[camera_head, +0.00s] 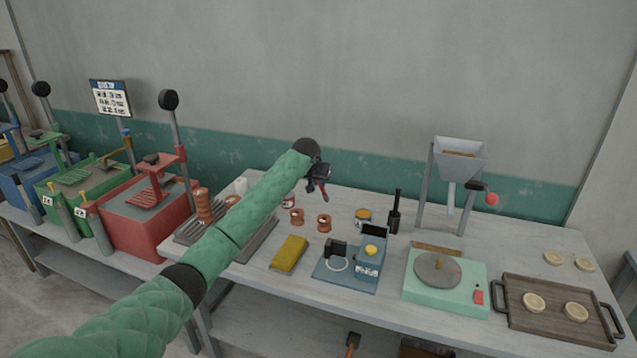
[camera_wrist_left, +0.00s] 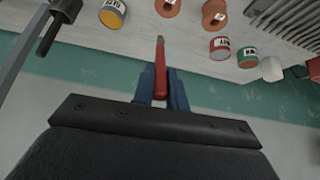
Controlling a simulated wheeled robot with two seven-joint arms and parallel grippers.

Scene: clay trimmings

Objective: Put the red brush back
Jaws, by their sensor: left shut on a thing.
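My left gripper (camera_head: 319,177) is raised above the back of the table (camera_head: 270,295), shut on the red brush (camera_head: 323,193). In the left wrist view, the red brush (camera_wrist_left: 160,68) sticks out from between the blue fingers (camera_wrist_left: 160,88), pointing up in the picture. My right gripper is not in view.
Red press (camera_head: 145,225) is left.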

